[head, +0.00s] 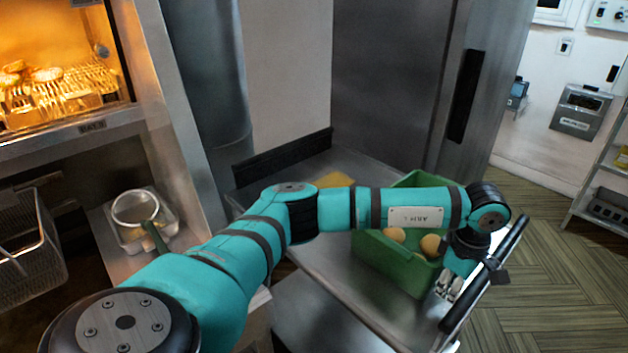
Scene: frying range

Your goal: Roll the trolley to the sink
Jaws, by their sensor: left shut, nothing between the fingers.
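The trolley (335,268) is a grey metal cart with a flat top and a black push handle (510,243) along its right end. A green crate (397,268) with several round tan items in it stands on the top. My left arm reaches across the trolley from the left. My left gripper (450,287) points down between the crate and the handle, shut and empty. I cannot tell whether it touches the handle or the crate. My right gripper is not in view. No sink can be made out.
A lit heated cabinet (60,85) and a fry basket (30,245) are at the left. A tall steel cabinet (400,80) stands behind the trolley. A shelf rack (600,190) is at the far right. The wood-pattern floor (545,270) right of the handle is clear.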

